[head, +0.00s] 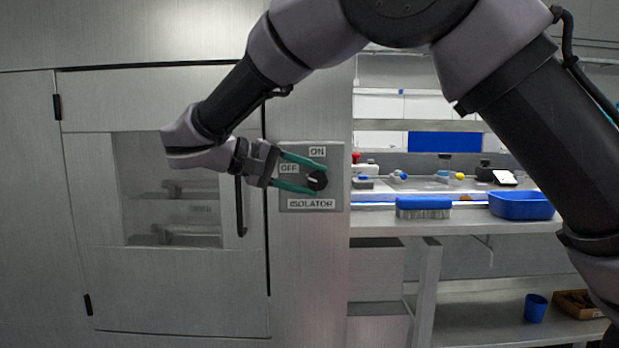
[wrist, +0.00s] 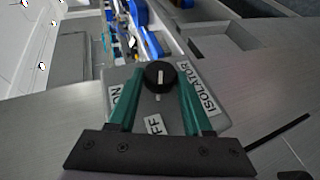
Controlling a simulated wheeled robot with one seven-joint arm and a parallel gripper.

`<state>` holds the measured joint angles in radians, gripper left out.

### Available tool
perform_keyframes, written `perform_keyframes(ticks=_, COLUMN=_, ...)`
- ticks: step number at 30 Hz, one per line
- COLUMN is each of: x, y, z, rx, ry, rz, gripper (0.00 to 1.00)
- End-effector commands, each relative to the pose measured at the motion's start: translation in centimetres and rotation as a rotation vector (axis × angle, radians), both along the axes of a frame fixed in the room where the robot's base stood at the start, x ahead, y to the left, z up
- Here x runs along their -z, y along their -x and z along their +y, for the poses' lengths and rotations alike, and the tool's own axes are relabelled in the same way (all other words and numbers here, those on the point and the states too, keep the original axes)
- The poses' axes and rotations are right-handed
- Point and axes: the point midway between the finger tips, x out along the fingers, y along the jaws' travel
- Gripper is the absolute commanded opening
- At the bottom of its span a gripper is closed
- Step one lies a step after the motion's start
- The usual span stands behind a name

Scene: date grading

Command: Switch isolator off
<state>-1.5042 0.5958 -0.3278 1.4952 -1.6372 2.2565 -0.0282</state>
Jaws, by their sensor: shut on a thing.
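The isolator panel (head: 330,155) is a grey plate on the steel cabinet front, lettered ON at the top, OFF at the left and ISOLATOR below. Its round black knob (head: 317,181) carries a white line. In the wrist view the knob (wrist: 160,75) sits between the green fingertips, and its white line runs along the direction of the OFF label, not toward ON. My gripper (head: 312,178) is shut on the knob, reaching in from the left; the wrist view shows my gripper (wrist: 160,85) with one finger on either side.
A cabinet door with a window (head: 170,190) and a dark vertical handle (head: 240,206) is left of the panel. To the right, a steel bench holds a blue tub (head: 521,205) and a blue brush (head: 424,203). A blue cup (head: 535,308) stands on the lower shelf.

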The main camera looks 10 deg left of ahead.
Motion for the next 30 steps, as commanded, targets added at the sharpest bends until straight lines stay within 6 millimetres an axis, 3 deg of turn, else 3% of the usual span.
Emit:
perform_keyframes(ticks=18, x=0.10, y=0.05, z=0.06, rx=-0.002, ry=0.041, rz=-0.008, gripper=0.00)
perform_keyframes(ticks=19, x=0.11, y=0.05, z=0.05, rx=-0.002, ry=0.041, rz=-0.008, gripper=0.58)
perform_keyframes(ticks=21, x=0.11, y=0.05, z=0.05, rx=-0.001, ry=0.041, rz=-0.009, gripper=0.80)
perform_keyframes(ticks=30, x=0.08, y=0.05, z=0.08, rx=0.000, ry=0.041, rz=-0.009, gripper=0.80)
